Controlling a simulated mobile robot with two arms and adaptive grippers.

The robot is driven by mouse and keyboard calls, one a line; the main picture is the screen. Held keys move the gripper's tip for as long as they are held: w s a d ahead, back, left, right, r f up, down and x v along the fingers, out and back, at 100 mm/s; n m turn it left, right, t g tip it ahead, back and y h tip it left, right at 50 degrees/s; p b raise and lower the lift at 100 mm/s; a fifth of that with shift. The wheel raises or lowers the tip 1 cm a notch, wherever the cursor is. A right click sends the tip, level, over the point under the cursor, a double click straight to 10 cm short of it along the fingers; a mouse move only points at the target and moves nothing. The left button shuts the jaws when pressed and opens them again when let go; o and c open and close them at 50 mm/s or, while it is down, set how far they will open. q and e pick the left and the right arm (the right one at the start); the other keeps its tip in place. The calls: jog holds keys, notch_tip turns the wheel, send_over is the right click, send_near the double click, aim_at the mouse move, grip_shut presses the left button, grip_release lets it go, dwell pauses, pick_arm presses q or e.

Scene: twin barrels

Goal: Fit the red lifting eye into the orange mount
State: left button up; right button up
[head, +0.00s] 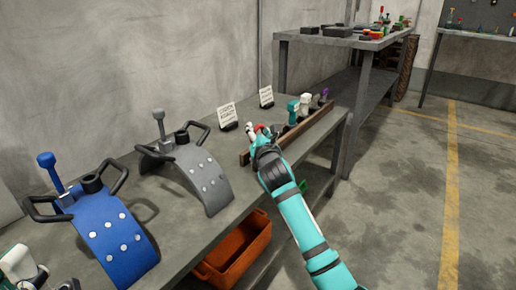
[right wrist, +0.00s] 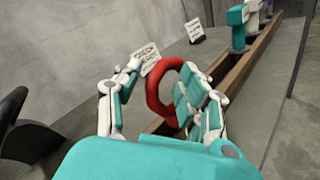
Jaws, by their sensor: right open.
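The red lifting eye (right wrist: 154,88) is a thick red ring that stands upright at the wooden rack. In the right wrist view it shows between the fingers of my right gripper (right wrist: 160,75), which are apart on either side of it. In the head view only a bit of the red eye (head: 260,127) shows past my right gripper (head: 262,132). The right finger covers part of the ring, and its lower end is hidden. Part of my left gripper (head: 20,264) shows at the lower left edge; its jaws are unclear. I see no orange mount.
The wooden rack (head: 290,137) holds several tools, one a teal-headed piece (head: 293,110). Blue (head: 110,235) and grey (head: 200,170) curved plates with black handles stand on the bench, left of my right gripper. An orange bin (head: 235,252) sits below. Two signs stand behind.

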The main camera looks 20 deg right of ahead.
grip_shut()
jog(key=shift+r, duration=0.15)
dwell(0.4)
